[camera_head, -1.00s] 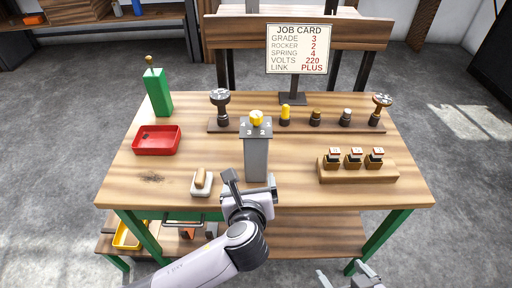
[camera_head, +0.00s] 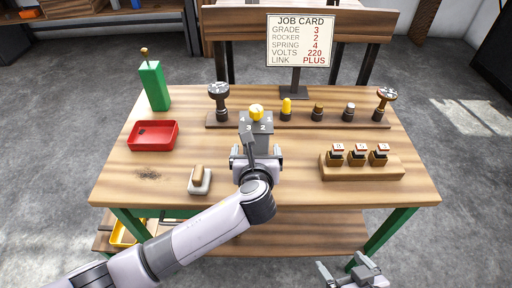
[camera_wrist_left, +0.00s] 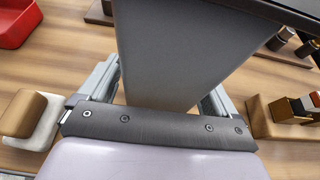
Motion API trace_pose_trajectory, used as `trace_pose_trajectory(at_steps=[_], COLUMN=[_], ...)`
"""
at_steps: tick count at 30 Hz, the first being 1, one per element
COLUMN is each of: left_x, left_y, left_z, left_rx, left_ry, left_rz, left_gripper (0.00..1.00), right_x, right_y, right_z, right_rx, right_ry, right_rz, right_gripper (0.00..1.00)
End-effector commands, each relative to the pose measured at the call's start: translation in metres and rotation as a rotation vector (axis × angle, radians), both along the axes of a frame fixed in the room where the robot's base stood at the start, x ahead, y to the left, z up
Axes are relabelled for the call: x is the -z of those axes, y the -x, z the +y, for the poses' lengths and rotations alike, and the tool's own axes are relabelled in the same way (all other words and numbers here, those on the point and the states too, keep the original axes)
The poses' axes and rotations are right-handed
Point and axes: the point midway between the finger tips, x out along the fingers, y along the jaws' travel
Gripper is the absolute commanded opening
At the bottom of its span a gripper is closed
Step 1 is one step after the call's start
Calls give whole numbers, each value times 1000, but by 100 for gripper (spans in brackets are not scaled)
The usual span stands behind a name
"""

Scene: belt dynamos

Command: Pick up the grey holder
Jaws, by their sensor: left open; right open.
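My left gripper (camera_head: 257,160) is open at the post's near side. In the left wrist view its two fingers (camera_wrist_left: 160,88) lie on either side of the post (camera_wrist_left: 165,50); contact cannot be told. I cannot tell which is called the grey holder. My right gripper (camera_head: 350,270) is open and empty below the bench's front edge.
A red tray (camera_head: 153,136) and green post (camera_head: 154,86) stand at left. A pale block with a tan top (camera_head: 199,180) lies left of my left gripper. A wooden block (camera_head: 361,172) with several small parts is at right. The job card (camera_head: 301,41) stands behind.

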Motion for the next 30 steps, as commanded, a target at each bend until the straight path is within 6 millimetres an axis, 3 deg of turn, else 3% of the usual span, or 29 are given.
trace_pose_trajectory(at_steps=[3, 10, 23, 30], left_x=[0, 0, -13, -57], left_y=[0, 1, 0, -1], left_z=[0, 0, -1, -1], left_rx=[0, 0, 0, 1], left_ry=[0, 0, 2, 5], left_rz=[0, 1, -4, -9], left_gripper=[92, 17, 15, 15], right_x=[-1, -1, -3, -13], right_y=[-1, -1, -1, -1], right_z=[1, 1, 1, -1], right_rx=[-2, -4, -3, -3], right_ry=[-1, -1, 1, 7], right_rz=[-2, -3, -3, -11], right_gripper=[96, 96, 96, 96])
